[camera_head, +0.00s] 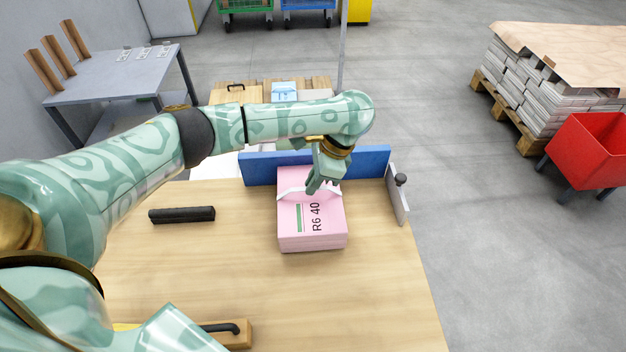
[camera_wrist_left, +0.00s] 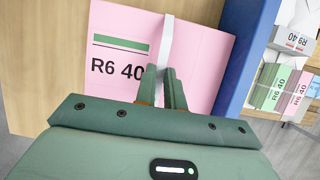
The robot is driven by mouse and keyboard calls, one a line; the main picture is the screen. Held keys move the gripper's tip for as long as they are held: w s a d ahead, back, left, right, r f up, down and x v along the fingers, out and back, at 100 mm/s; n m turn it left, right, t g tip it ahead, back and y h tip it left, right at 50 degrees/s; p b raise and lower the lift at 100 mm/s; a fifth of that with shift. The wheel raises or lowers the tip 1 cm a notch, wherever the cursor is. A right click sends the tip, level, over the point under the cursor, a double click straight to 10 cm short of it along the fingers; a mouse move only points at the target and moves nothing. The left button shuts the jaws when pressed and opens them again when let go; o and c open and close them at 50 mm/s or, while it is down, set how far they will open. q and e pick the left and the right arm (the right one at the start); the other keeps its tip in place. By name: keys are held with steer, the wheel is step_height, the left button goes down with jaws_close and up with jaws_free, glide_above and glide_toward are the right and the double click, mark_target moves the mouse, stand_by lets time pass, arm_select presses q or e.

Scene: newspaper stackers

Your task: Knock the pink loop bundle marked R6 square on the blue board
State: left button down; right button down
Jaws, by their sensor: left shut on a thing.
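The pink bundle (camera_head: 312,225) marked R6 40 lies on the wooden table in front of the blue board (camera_head: 262,168). A white loop (camera_head: 294,190) runs across its top near the board. My left gripper (camera_head: 313,188) is over the bundle's board-side part and is shut on the white loop. In the left wrist view the fingers (camera_wrist_left: 164,90) meet at the white loop (camera_wrist_left: 167,42) on the pink bundle (camera_wrist_left: 118,70), with the blue board (camera_wrist_left: 245,50) beside it. The fingers hide part of the loop. My right gripper is not in view.
A dark bar (camera_head: 181,214) lies on the table to the left. A grey side plate with a black knob (camera_head: 401,180) stands at the board's right end. Other bundles (camera_wrist_left: 275,90) sit beyond the board. The table's front middle is clear.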

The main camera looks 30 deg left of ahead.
arm_select(q)
steer(key=shift+w+a+r, duration=0.15)
steer(key=shift+a+r, duration=0.05)
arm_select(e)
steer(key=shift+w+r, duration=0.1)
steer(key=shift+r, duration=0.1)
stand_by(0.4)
